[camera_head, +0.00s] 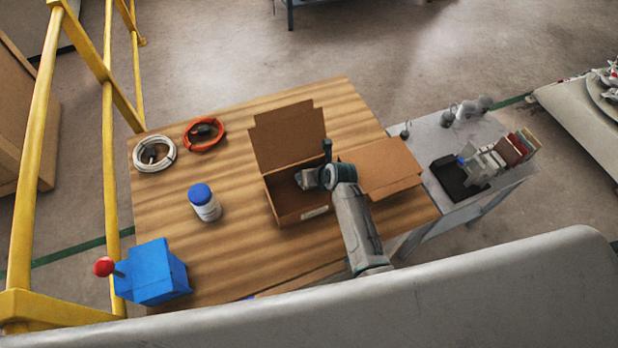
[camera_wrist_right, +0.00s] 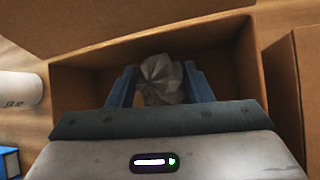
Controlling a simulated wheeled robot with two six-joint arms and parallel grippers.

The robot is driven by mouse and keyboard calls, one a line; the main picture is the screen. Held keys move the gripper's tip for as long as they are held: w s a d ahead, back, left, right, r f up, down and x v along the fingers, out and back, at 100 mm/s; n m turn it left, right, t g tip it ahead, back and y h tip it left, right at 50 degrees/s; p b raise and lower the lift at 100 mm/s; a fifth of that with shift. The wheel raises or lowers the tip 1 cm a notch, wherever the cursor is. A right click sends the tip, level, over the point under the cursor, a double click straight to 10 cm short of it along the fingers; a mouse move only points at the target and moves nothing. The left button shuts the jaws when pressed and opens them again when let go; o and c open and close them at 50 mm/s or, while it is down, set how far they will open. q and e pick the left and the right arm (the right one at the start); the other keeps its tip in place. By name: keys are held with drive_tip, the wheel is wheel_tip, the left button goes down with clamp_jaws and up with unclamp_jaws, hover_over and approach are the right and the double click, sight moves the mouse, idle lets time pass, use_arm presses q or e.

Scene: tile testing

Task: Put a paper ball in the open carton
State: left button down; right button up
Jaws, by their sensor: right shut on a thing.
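The open carton (camera_head: 289,211) stands on the wooden table with one flap upright at the back and another folded out to the right. My right gripper (camera_head: 306,180) is over the carton's opening. In the right wrist view, its blue fingers (camera_wrist_right: 159,88) are shut on a crumpled grey paper ball (camera_wrist_right: 162,72). The carton's inner walls (camera_wrist_right: 225,57) surround the ball in that view. I cannot tell whether the ball touches the carton's floor. My left gripper is not in view.
The wooden table (camera_head: 240,270) also holds a white bottle with a blue lid (camera_head: 205,203), a blue box with a red knob (camera_head: 152,273), a white cable coil (camera_head: 155,153) and an orange coil (camera_head: 204,134). A grey side table (camera_head: 428,133) stands at right. A yellow railing (camera_head: 108,150) runs at left.

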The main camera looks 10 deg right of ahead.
drive_tip(key=shift+f, duration=0.95)
drive_tip(key=shift+f, duration=0.1)
drive_tip(key=o, duration=0.9)
drive_tip(key=shift+o, duration=0.2)
drive_tip(key=v, duration=1.2)
drive_tip(key=shift+b, duration=0.4)
drive_tip(key=shift+s, duration=0.1)
